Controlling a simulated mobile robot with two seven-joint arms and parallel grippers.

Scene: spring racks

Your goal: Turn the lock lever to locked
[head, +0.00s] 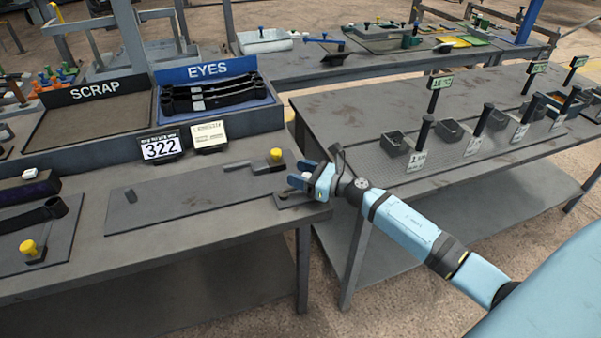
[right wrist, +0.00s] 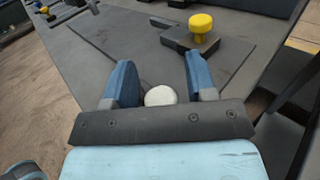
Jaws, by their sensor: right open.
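A white round knob (right wrist: 160,95) shows between the fingers of my right gripper (right wrist: 158,70) in the right wrist view. It looks like the lock lever's end; the lever's arm and its lock marks are hidden, so its position cannot be told. The right gripper (head: 303,174) is open, with its blue fingers at the right end of the near bench, above a small dark plate (head: 288,201). I cannot tell whether a finger touches the knob. My left gripper is not in view.
A yellow knob (head: 276,154) on a dark block stands just beyond the gripper; it also shows in the right wrist view (right wrist: 201,22). A flat dark plate (head: 190,195) lies to the left. SCRAP (head: 85,115) and EYES (head: 215,122) trays stand behind. Another bench (head: 350,110) is at right.

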